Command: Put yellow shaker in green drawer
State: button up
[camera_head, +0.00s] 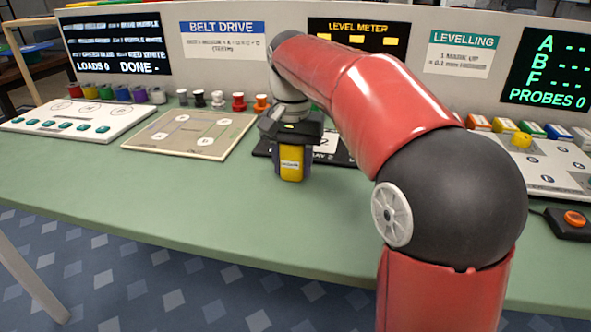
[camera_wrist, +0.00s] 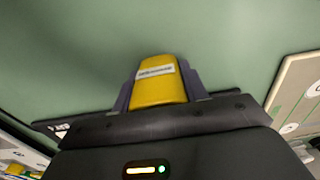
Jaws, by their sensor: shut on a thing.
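The yellow shaker (camera_head: 291,166) is a yellow block-like piece with a white label, near the middle of the green table. My gripper (camera_head: 291,160) is shut on it from above, with a finger on each side. In the wrist view the yellow shaker (camera_wrist: 158,84) sits between the two dark fingers of my gripper (camera_wrist: 160,92). I cannot tell whether its lower end touches the table. No green drawer can be made out in either view.
The green table (camera_head: 180,215) is clear in front. A tan board (camera_head: 170,147) and a white board (camera_head: 45,128) lie at the left. A black plate (camera_head: 335,155) lies behind my gripper. A black box with an orange button (camera_head: 574,218) is at the right.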

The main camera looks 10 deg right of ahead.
jog(key=o, duration=1)
